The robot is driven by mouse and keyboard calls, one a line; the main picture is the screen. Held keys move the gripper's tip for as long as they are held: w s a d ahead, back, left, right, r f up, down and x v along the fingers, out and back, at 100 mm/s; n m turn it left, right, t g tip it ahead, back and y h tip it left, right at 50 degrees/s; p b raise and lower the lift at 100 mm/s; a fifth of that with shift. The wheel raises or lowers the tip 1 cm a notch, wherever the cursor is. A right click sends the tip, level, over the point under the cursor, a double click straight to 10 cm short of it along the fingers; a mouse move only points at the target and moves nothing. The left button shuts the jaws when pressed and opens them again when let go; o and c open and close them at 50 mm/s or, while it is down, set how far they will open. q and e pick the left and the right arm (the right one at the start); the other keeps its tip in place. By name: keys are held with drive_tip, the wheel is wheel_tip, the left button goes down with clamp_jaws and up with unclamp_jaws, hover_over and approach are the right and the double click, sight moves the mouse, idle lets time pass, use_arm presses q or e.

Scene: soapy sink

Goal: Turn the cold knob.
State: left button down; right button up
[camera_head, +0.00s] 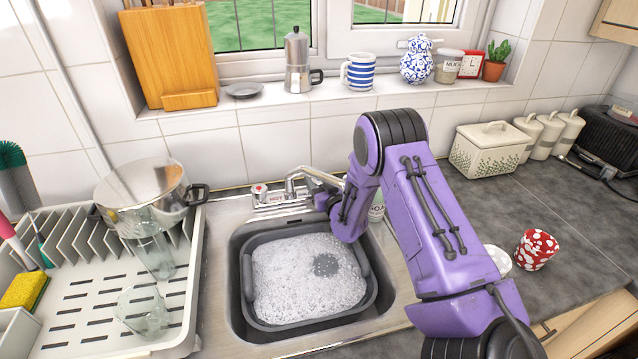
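The tap stands behind the sink, with a chrome spout (300,173) that arches up. The hot knob (259,189), with a red mark, is at its left end beside a "HOT" label. The cold knob is not visible; my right arm covers the right end of the tap. My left gripper is not in view.
A grey basin (247,290) of soapy water sits in the sink. A dish rack (70,325) with a pot (140,190) and glasses is on the left. A red spotted cup (536,250) stands on the right counter. A windowsill (230,110) with several items is behind.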

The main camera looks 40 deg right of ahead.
drive_tip(key=shift+n+y, duration=0.4)
drive_tip(key=shift+y, duration=0.2)
drive_tip(key=o, duration=0.9)
drive_tip(key=shift+f, duration=0.1)
drive_tip(key=shift+o, duration=0.2)
